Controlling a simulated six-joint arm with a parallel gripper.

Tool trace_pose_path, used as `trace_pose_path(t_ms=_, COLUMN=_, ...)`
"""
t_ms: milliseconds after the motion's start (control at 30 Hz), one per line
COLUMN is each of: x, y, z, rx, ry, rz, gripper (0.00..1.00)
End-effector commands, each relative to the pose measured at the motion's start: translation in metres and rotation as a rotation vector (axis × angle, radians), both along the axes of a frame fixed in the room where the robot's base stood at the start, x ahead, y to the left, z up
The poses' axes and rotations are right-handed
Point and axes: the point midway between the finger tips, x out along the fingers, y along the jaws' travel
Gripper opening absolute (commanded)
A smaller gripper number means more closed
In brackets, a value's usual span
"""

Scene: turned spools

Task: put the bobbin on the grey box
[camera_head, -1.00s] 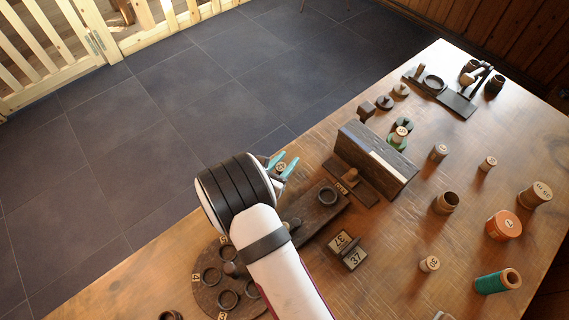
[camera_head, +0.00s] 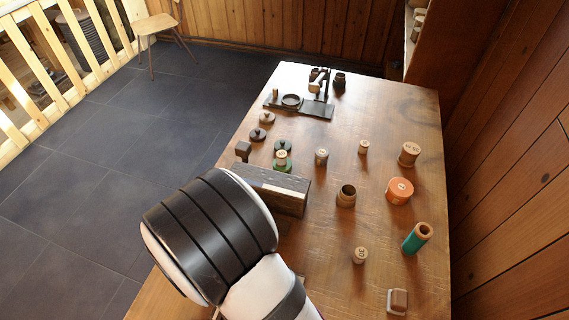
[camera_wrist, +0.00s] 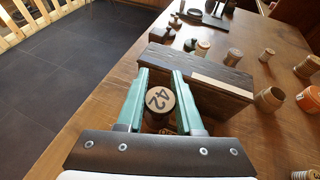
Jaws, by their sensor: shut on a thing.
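My gripper has teal fingers (camera_wrist: 161,76) and is shut on a wooden bobbin (camera_wrist: 159,99) whose pale round end reads 42. The bobbin sits between the fingers with its end facing the wrist camera. In the head view my wrist hides the fingers and the bobbin. A long dark grey-brown box-like block (camera_head: 285,193) with a pale strip lies just beyond my gripper; it also shows in the wrist view (camera_wrist: 200,66). No other plainly grey box stands out, so I cannot tell for sure that this is the grey box.
A green-based spool (camera_head: 282,161) stands behind the dark block. A dark stand (camera_head: 300,105) is at the far end.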

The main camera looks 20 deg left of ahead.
Motion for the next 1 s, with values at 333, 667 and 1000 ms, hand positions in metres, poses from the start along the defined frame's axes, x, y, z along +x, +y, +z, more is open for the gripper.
trace_pose_path(t_ms=333, x=0.145, y=-0.085, z=0.013, rx=-0.007, ry=0.001, rz=-0.319, gripper=0.0)
trace_pose_path(t_ms=667, x=0.264, y=-0.233, z=0.039, rx=0.0, ry=0.001, rz=-0.607, gripper=0.0)
trace_pose_path(t_ms=1000, x=0.291, y=-0.219, z=0.017, rx=0.002, ry=0.001, rz=-0.649, gripper=0.0)
